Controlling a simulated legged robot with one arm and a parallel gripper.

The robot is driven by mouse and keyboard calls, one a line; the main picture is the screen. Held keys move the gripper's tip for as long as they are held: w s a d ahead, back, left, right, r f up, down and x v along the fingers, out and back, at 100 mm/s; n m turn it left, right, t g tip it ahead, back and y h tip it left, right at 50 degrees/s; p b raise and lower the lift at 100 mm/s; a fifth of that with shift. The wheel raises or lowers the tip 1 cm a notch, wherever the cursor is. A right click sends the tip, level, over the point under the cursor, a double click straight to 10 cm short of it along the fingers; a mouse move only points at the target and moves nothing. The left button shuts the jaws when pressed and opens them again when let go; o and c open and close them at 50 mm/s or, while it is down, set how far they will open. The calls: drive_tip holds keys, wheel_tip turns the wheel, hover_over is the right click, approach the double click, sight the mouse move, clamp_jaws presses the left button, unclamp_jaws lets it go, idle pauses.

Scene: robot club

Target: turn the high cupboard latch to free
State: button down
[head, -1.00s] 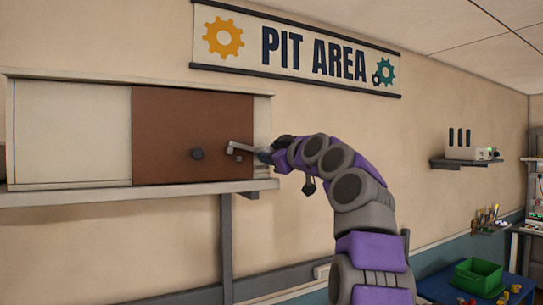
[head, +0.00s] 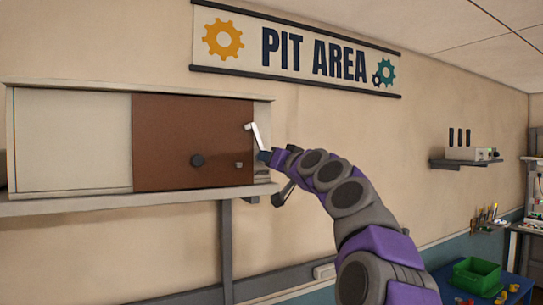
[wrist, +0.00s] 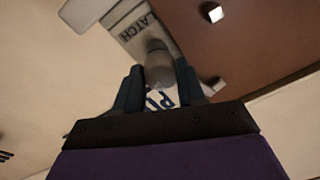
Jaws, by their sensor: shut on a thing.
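The latch (head: 257,136) is a pale lever at the right end of the high cupboard (head: 73,88). It stands steeply, leaning a little left, and its upper tip is clear of the small block (head: 239,165) on the brown door (head: 165,125). My gripper (head: 263,157) is at the latch's lower end. In the wrist view my gripper (wrist: 159,88) is shut on the latch's grey rounded grip (wrist: 159,65), with a finger on each side. A plate reading "LATCH" (wrist: 138,28) shows behind it. The fingers partly hide the latch's lower end.
A shelf (head: 110,203) runs beneath, on a grey post (head: 226,240). The wall right of the cupboard is bare near my arm.

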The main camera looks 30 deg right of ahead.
drive_tip(key=shift+f+m+h+p, duration=0.15)
drive_tip(key=shift+m+h+p, duration=0.25)
drive_tip(key=shift+m+p, duration=1.55)
drive_tip(key=shift+m+b, duration=0.4)
drive_tip(key=shift+m, duration=0.15)
drive_tip(key=c, duration=1.1)
unclamp_jaws()
drive_tip(key=o, duration=0.4)
drive_tip(key=shift+d, duration=0.15)
drive_tip(key=s, duration=0.5)
drive_tip(key=s+f+b, duration=0.1)
drive_tip(key=s, duration=1.1)
drive_tip(key=shift+s+d+f, duration=0.15)
drive_tip(key=shift+d+f, duration=0.2)
